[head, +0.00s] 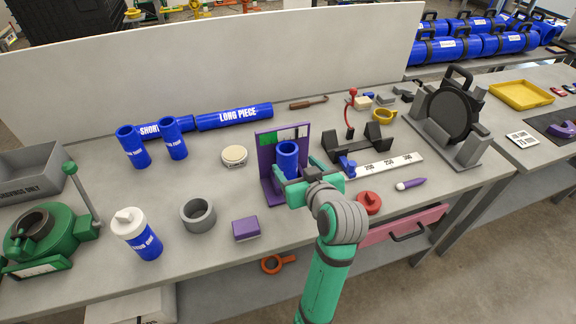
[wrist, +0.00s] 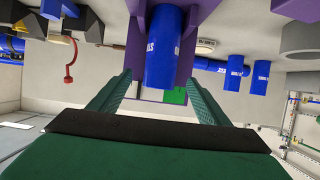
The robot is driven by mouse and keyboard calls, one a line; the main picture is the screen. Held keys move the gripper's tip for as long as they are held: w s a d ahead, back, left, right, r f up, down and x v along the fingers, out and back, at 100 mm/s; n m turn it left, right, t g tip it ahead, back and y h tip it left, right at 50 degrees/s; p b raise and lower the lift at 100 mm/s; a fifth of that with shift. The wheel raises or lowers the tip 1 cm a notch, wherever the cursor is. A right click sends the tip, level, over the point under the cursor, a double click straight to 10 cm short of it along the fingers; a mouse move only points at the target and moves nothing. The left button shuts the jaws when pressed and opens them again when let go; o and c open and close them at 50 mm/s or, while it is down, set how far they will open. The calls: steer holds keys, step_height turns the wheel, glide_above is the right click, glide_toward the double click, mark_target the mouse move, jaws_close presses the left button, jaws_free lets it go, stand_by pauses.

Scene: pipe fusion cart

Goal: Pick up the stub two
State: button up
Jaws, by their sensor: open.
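A short upright blue pipe (head: 287,154) stands in a purple stand (head: 267,157) with a green and black back panel; its label is too small to read, so I cannot confirm that it is stub two. My gripper (head: 291,181) is open at the pipe's near side. In the wrist view, the picture is upside down; the pipe (wrist: 164,50) lies ahead between my open fingers (wrist: 158,80), with gaps on both sides. Two other upright blue stubs (head: 133,147) (head: 173,139) stand at the back left, their labels hard to read.
A long blue pipe (head: 235,117) lies behind. A white-capped bottle (head: 140,235), a grey ring (head: 198,215) and a purple block (head: 246,229) sit left of my arm. A black cradle (head: 358,145), a white ruler strip (head: 385,165) and a red knob (head: 369,202) are to the right.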

mark_target(290, 162)
steer(key=shift+w+a+f, duration=0.1)
steer(key=shift+w+f, duration=0.1)
steer(key=shift+w, duration=0.35)
steer(key=x, duration=0.4)
steer(key=shift+s+a, duration=0.1)
steer(key=shift+a, duration=0.1)
steer(key=shift+w+a+f, duration=0.1)
steer(key=shift+w+f, duration=0.05)
steer(key=shift+w, duration=0.25)
steer(key=c, duration=0.4)
steer(key=shift+s, duration=0.1)
steer(key=c, duration=0.9)
steer(key=shift+c, duration=0.5)
